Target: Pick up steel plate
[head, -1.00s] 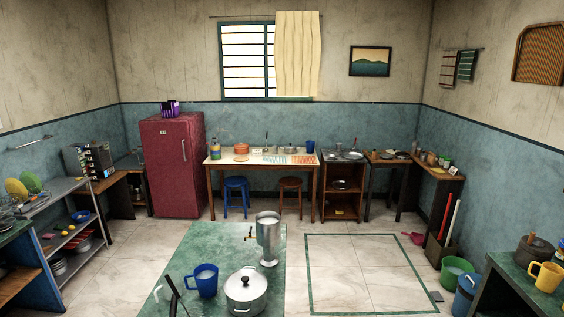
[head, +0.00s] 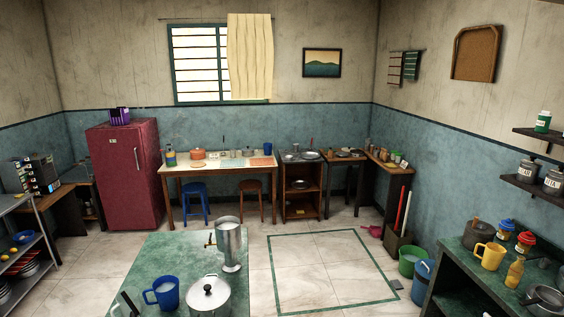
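Neither of my grippers shows in the head view. A pale round metal dish (head: 300,184), which may be a steel plate, lies on the middle shelf of the small wooden cabinet (head: 287,210) at the back wall. Shiny metal ware (head: 308,155) also sits on the cabinet's top. It is too small to tell whether any of it is a steel plate. No steel plate shows clearly close to me.
A green counter (head: 470,262) stands at right. Floor inside the green outline (head: 325,265) is clear.

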